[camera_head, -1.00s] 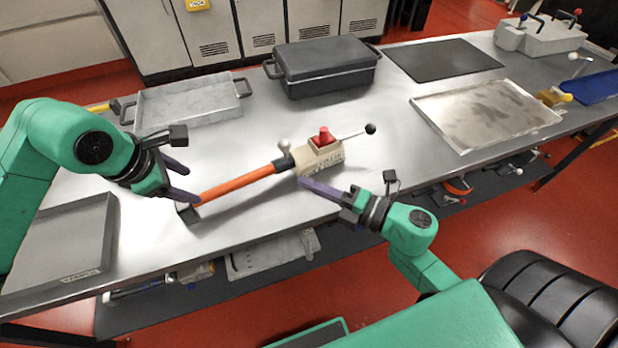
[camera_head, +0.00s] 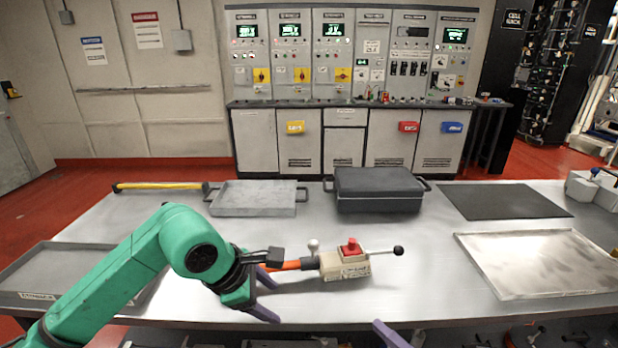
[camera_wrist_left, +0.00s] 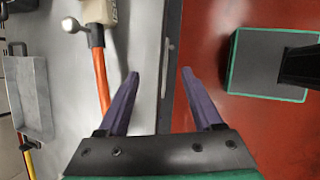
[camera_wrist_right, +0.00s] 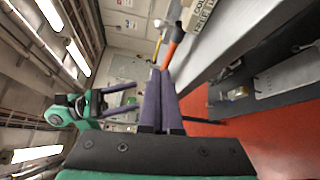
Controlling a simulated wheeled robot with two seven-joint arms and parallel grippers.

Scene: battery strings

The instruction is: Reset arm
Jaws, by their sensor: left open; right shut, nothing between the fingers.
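My left arm reaches in from the left in the head view. My left gripper (camera_head: 268,294) is open over the front part of the table, beside the orange-handled tool, with nothing between its purple fingers (camera_wrist_left: 158,95). My right gripper shows only as a purple fingertip (camera_head: 390,336) at the head view's bottom edge. In the right wrist view its fingers (camera_wrist_right: 160,80) are together and empty. The tool has a beige box (camera_head: 344,266) with a red button, a black-ball lever and an orange handle (camera_wrist_left: 101,75). It lies on the table, its handle partly hidden by my left gripper.
On the steel table (camera_head: 420,290) are a grey tray (camera_head: 252,209), a lidded black case (camera_head: 378,203), a black mat (camera_head: 500,203), a metal sheet (camera_head: 540,264) and a dark tray (camera_head: 50,262) at the left. Control panels (camera_head: 345,60) stand behind.

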